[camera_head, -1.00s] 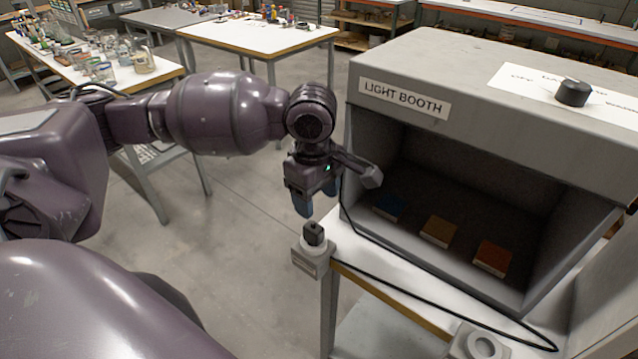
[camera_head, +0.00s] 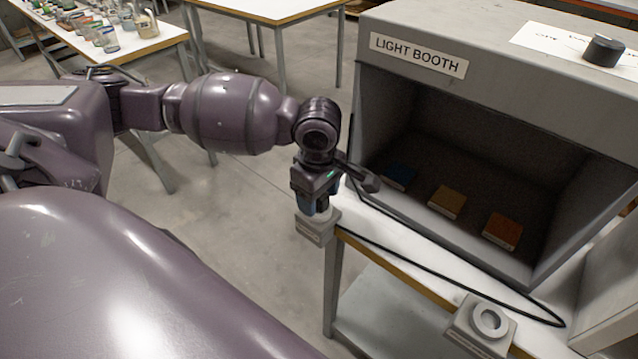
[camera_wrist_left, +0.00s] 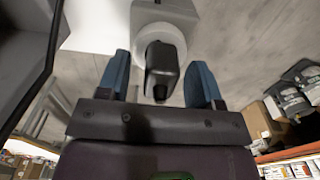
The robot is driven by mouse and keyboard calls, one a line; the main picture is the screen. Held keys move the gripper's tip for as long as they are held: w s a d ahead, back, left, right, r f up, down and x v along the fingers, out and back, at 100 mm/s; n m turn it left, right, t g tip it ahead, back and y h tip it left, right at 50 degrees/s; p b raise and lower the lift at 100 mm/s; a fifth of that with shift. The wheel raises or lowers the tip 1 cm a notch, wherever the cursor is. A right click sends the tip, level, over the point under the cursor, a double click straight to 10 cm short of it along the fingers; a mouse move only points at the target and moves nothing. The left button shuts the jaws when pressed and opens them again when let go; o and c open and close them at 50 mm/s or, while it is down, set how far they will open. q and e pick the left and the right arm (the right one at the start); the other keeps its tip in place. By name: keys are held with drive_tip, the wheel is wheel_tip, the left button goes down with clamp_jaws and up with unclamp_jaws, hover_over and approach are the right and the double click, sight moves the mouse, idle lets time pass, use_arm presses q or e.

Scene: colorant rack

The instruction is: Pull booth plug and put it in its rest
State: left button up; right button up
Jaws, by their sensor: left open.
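My left gripper (camera_head: 317,205) points down over the grey socket box (camera_head: 315,229) at the corner of the booth's table. In the left wrist view its two blue fingers (camera_wrist_left: 159,84) stand open, one on each side of the black plug (camera_wrist_left: 162,68), with gaps visible between. The plug sits in the round white socket (camera_wrist_left: 158,36). In the head view the gripper hides most of the plug. A grey block with a round ring (camera_head: 488,321), which looks like the rest, is at the table's front edge, lower right. My right gripper is not in view.
The light booth (camera_head: 440,90) stands on the table, with blue, yellow and orange blocks inside. A black cable (camera_head: 450,278) runs along the white tabletop (camera_head: 385,235) toward the ring block. Glassware stands on a far table at upper left.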

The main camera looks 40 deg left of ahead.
use_arm(q)
drive_tip(key=shift+f, duration=0.25)
drive_tip(key=c, duration=0.8)
drive_tip(key=shift+o, duration=0.8)
drive_tip(key=c, duration=0.4)
drive_tip(key=shift+r, duration=0.1)
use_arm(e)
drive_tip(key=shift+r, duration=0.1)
use_arm(q)
drive_tip(key=shift+r+p, duration=0.2)
drive_tip(key=shift+p, duration=0.25)
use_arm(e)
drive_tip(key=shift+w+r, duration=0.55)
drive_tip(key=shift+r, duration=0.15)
